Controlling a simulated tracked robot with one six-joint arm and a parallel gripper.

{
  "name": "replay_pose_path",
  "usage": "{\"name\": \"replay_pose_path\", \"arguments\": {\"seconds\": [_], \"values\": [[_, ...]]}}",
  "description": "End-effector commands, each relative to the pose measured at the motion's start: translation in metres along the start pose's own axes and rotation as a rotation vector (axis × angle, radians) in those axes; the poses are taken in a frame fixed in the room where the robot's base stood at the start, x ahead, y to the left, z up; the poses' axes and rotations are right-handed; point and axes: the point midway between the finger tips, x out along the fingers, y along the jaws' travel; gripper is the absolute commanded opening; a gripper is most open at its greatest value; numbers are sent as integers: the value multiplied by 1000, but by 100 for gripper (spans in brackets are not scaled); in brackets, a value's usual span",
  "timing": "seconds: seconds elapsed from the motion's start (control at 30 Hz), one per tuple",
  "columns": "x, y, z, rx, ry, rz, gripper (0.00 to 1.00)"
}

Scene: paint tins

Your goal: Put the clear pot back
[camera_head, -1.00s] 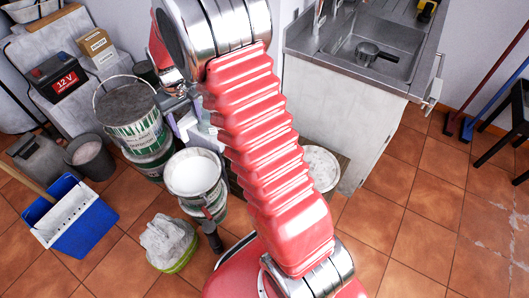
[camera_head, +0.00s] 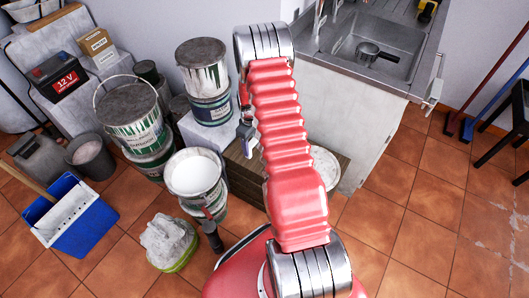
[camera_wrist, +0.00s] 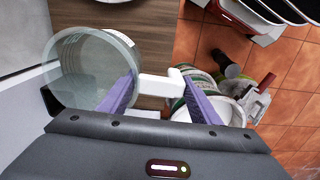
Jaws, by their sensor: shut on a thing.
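The clear pot (camera_wrist: 75,80) is a round, see-through vessel at the left of the wrist view. A white piece (camera_wrist: 160,86), apparently its handle, lies between the purple fingers of my gripper (camera_wrist: 158,80). My gripper is shut on the pot there. In the head view my gripper (camera_head: 247,136) is a small purple and grey patch beside my arm, above the wooden crate (camera_head: 240,178). The pot cannot be made out in the head view, where my arm covers that area. I cannot tell whether the pot touches anything below.
Stacked tins (camera_head: 203,68) stand on a white block (camera_head: 212,134) left of my arm. A round white top (camera_head: 326,168) sits right of my arm, beside the sink cabinet (camera_head: 345,115).

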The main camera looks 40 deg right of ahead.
Motion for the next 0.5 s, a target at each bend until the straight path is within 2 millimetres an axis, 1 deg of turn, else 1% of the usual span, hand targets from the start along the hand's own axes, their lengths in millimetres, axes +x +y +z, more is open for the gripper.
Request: {"name": "replay_pose_path", "arguments": {"seconds": [0.27, 0.37, 0.5], "values": [[0, 0, 0, 1, 0, 0, 22], [7, 0, 0, 1, -1, -1, 22], [25, 0, 0, 2, -2, -2, 22]]}}
